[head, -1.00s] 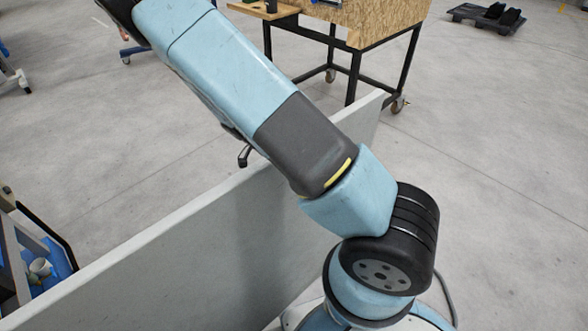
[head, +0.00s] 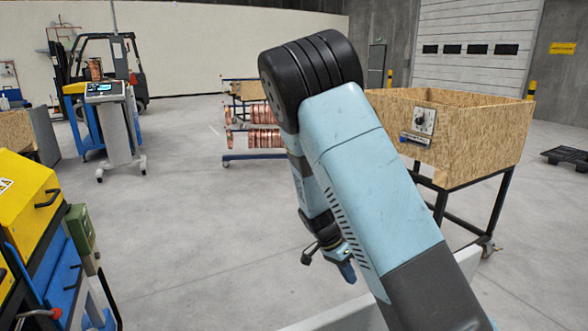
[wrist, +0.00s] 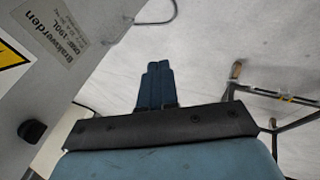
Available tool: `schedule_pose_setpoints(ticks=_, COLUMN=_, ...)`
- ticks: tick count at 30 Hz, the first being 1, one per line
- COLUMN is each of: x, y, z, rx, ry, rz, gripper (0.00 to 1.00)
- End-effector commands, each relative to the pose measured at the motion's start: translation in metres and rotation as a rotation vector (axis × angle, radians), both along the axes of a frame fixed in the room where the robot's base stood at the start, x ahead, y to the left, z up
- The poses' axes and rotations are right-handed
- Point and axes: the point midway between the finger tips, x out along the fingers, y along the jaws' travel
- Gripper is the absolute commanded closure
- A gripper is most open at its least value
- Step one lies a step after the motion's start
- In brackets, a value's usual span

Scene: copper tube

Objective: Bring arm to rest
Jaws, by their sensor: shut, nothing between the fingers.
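My arm stands folded in the head view, its blue upper link rising from the lower right to a black elbow joint, with the forearm hanging down behind it. My gripper (head: 345,270) hangs low at the end of the forearm, partly hidden by the upper link. In the wrist view my gripper (wrist: 157,66) shows its two dark blue fingers together, with nothing between them. They point over the grey floor, and no object touches them there.
A chipboard crate (head: 478,135) on a black wheeled frame stands right of my arm. A cart of copper coils (head: 262,140) is behind. A yellow and blue machine (head: 28,200) stands at left. A grey labelled surface (wrist: 50,50) is close to my gripper. Floor between is clear.

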Motion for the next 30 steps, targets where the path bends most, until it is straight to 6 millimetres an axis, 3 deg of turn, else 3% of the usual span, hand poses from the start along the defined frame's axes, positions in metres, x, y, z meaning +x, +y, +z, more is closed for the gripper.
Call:
schedule_pose_setpoints(ticks=17, x=-0.033, y=-0.017, z=0.122, rx=0.350, ry=-0.026, rz=0.241, gripper=1.00)
schedule_pose_setpoints(ticks=30, x=-0.078, y=-0.039, z=0.212, rx=0.486, ry=-0.140, rz=0.497, gripper=1.00)
